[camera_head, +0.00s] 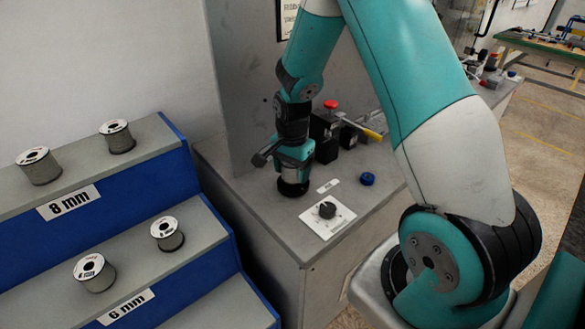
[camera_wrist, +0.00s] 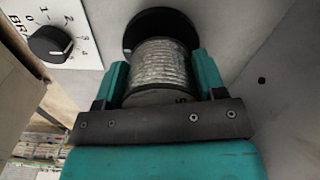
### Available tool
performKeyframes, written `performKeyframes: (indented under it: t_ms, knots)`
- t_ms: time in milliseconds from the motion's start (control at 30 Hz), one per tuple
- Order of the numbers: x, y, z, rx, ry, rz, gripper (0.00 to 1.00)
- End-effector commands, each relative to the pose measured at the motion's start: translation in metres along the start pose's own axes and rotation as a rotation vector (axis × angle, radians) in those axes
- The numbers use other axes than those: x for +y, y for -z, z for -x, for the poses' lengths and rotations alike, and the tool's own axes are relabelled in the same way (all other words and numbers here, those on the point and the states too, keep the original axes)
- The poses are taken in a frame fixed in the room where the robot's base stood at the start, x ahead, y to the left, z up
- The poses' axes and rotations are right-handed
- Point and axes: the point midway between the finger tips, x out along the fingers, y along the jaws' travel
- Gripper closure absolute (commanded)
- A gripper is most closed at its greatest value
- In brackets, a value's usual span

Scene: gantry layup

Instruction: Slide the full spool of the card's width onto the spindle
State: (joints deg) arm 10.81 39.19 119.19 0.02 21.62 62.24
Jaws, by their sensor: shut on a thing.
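My gripper (camera_wrist: 162,78) is shut on a spool (camera_wrist: 160,66) of grey wound material, one finger on each side, in the wrist view. A black round flange (camera_wrist: 143,22) shows right behind the spool's far end and is partly covered by it. The spindle's shaft is hidden, so I cannot tell how far the spool is on it. In the head view my gripper (camera_head: 293,172) points down over a black disc (camera_head: 293,188) on the grey bench. The card (camera_head: 288,18) on the panel is cut off and its width is unreadable.
A blue stepped rack holds spools on the 8 mm (camera_head: 68,203) and 6 mm (camera_head: 126,307) shelves. A brake dial (camera_head: 327,210), a blue cap (camera_head: 367,178), a red button (camera_head: 330,104) and a yellow-handled lever (camera_head: 372,134) are close by. An upright panel (camera_head: 245,80) stands behind.

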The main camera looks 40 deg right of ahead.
Motion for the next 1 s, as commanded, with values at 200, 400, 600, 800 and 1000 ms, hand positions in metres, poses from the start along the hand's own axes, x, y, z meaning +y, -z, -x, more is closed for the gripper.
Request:
performKeyframes:
  t_ms: [200, 400, 600, 800, 1000]
  knots:
    - [0.0, 0.0, -0.006, 0.001, 0.001, 0.0, 0.75]
    - [0.0, 0.0, -0.011, 0.001, 0.001, 0.0, 0.75]
    - [0.0, 0.0, -0.011, 0.0, 0.001, 0.0, 0.07]
    - [0.0, 0.0, -0.011, 0.0, 0.0, 0.0, 0.07]
    - [-0.001, 0.0, -0.002, 0.001, 0.002, 0.0, 0.07]
